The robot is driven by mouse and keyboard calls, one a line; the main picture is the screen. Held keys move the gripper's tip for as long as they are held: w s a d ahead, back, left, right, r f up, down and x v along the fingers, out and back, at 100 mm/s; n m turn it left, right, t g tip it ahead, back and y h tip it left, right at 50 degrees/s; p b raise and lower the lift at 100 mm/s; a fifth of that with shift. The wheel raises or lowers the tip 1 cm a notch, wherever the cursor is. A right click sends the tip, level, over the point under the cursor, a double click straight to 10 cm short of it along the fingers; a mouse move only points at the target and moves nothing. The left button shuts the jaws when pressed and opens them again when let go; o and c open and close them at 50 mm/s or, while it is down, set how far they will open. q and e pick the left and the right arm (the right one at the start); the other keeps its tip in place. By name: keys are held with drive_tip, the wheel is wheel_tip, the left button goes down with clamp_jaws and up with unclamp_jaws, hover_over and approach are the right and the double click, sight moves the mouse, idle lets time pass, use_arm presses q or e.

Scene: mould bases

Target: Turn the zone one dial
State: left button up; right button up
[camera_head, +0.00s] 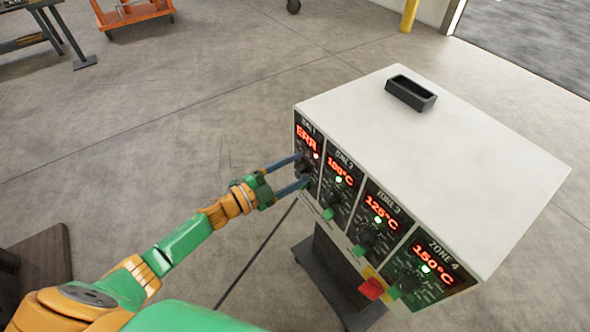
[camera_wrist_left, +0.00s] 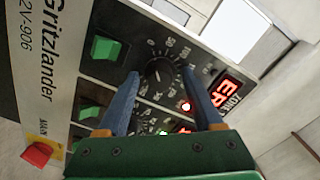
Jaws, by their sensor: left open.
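The controller box (camera_head: 480,160) has a white top and a dark front with zone panels. The zone one panel shows red "ERR" on its display (camera_head: 306,138) and a red lamp. The zone one dial (camera_wrist_left: 158,72) is a round black knob with a printed scale around it. My left gripper (camera_head: 304,170) is at the zone one panel, open. In the left wrist view its two blue fingers (camera_wrist_left: 160,74) stand on either side of the dial, with gaps showing. Contact cannot be told. In the head view the dial is partly hidden by the fingers. My right gripper is not in view.
Zones two, three (camera_head: 381,213) and four show red temperatures and green lamps. Green switches and a red switch (camera_head: 372,288) lie along the front's lower edge. A black tray (camera_head: 411,93) sits on top. An orange cart (camera_head: 133,14) stands far back. The floor at left is mostly clear.

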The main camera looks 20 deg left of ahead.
use_arm(q)
drive_tip(key=v, duration=0.7)
drive_tip(key=shift+a, duration=0.1)
drive_tip(key=s+a+f+n+g+y+p, duration=0.1)
drive_tip(key=s+a+f+n+y+p, duration=0.2)
drive_tip(key=f+n+y, duration=0.3)
drive_tip(key=s+a+f+n+g+y+p, duration=0.2)
drive_tip(key=s+a+f+n+y+p, duration=0.15)
drive_tip(key=f, duration=0.45)
drive_tip(key=s+d+f+n+g+p, duration=0.1)
drive_tip(key=s+d+f+n+g, duration=0.1)
drive_tip(key=s, duration=0.7)
drive_tip(key=s+d+f+n+g+y+p, duration=0.1)
drive_tip(key=s+f+g, duration=0.3)
drive_tip(key=s, duration=0.5)
drive_tip(key=s+d+f+n+g+p, duration=0.1)
drive_tip(key=s+f+n+g, duration=0.3)
drive_tip(key=s, duration=0.5)
wheel_tip(320, 180, down, 2)
drive_tip(key=shift+d, duration=0.9)
drive_tip(key=shift+y, duration=0.25)
